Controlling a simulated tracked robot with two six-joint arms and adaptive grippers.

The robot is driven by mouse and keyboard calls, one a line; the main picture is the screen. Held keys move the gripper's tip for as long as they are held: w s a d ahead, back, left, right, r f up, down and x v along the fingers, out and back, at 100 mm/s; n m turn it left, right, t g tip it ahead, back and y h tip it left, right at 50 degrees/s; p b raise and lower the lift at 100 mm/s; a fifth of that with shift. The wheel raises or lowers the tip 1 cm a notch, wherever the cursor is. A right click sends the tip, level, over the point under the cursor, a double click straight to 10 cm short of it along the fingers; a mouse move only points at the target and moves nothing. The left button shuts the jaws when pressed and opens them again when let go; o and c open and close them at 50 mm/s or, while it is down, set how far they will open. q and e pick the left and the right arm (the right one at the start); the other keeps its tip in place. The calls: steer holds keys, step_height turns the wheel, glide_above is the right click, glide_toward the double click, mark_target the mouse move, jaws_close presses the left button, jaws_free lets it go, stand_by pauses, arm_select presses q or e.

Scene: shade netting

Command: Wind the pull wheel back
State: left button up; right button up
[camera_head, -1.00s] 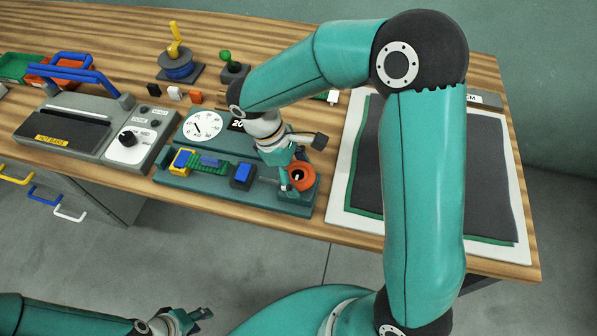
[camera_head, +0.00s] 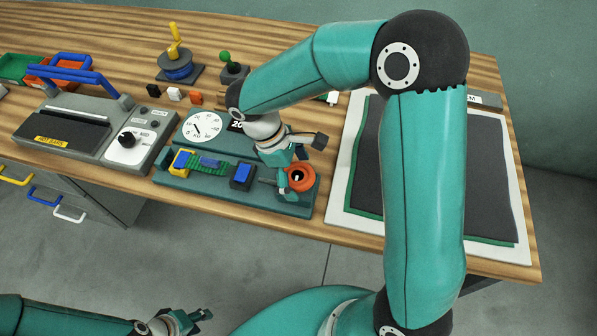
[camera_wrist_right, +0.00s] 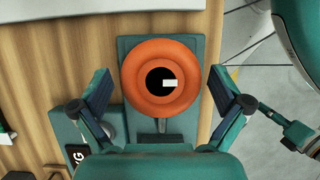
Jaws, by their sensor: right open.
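The orange pull wheel (camera_head: 304,181) sits at the right end of the teal test bench (camera_head: 235,198). In the right wrist view the wheel (camera_wrist_right: 132,77) is a ring with a dark centre hole and a pale mark in it. My right gripper (camera_head: 281,176) is over the wheel; in its wrist view the gripper (camera_wrist_right: 160,88) is open, with one finger on each side of the wheel and gaps between. My left gripper (camera_head: 190,318) is low at the bottom left, away from the bench; its jaw state is unclear.
The bench carries a round dial (camera_head: 202,127), a blue block (camera_head: 242,176) and a yellow clamp (camera_head: 180,162) with a green strip (camera_head: 212,164). A grey sealer (camera_head: 70,128) stands left. Dark netting (camera_head: 440,190) lies on a white board right.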

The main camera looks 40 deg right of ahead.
steer(key=v, duration=1.2)
stand_by(0.3)
